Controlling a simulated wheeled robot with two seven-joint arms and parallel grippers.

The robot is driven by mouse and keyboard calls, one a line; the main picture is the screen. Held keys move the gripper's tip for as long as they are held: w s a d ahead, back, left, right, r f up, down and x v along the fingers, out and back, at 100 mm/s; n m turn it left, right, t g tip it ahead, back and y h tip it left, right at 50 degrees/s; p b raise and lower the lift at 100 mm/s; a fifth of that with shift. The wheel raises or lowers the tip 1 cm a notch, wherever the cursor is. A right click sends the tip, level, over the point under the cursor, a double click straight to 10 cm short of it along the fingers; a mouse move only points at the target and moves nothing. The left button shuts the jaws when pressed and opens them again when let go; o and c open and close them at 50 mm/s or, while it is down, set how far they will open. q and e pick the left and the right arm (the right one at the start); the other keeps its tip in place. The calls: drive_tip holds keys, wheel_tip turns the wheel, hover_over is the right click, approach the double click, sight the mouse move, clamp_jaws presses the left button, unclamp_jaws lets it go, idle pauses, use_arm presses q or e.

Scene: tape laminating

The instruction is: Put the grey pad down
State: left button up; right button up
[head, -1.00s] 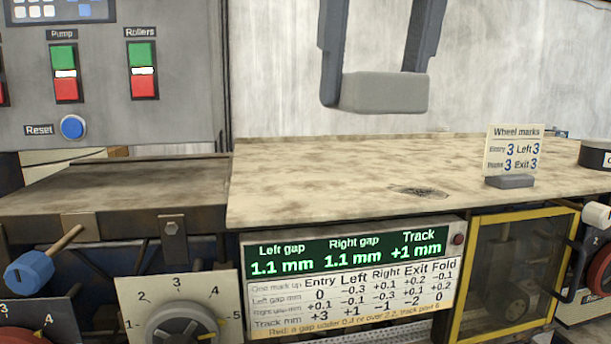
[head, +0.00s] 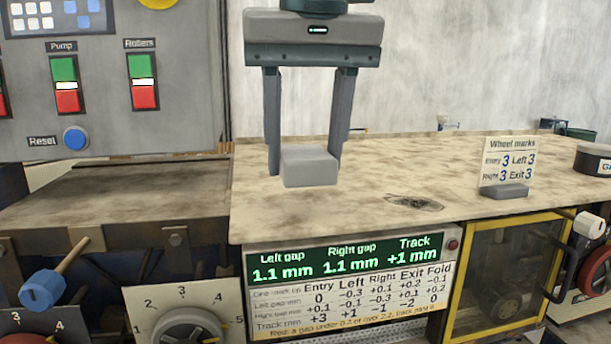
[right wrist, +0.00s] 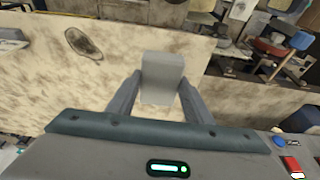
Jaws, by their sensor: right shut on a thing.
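The grey pad (head: 310,167) is a small plain block between the fingers of my right gripper (head: 306,165), low over the worn, stained tabletop (head: 400,165). My right gripper is shut on the pad, one finger at each side, pointing down. I cannot tell whether the pad's underside touches the tabletop. In the right wrist view the pad (right wrist: 161,78) sits between the two fingertips, with the tabletop around it. My left gripper is in neither view.
A "Wheel marks" card (head: 508,165) stands on the tabletop at the right, near a dark round container (head: 594,160). A dark stain (head: 414,202) marks the top. The control panel (head: 105,80) rises at the left. Dials and a gap display (head: 345,258) lie below the front edge.

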sight(305, 180)
drive_tip(key=shift+f+p, duration=0.65)
drive_tip(key=shift+f, duration=1.3)
drive_tip(key=shift+f, duration=0.2)
drive_tip(key=o, duration=1.1)
drive_tip(key=shift+r, duration=0.15)
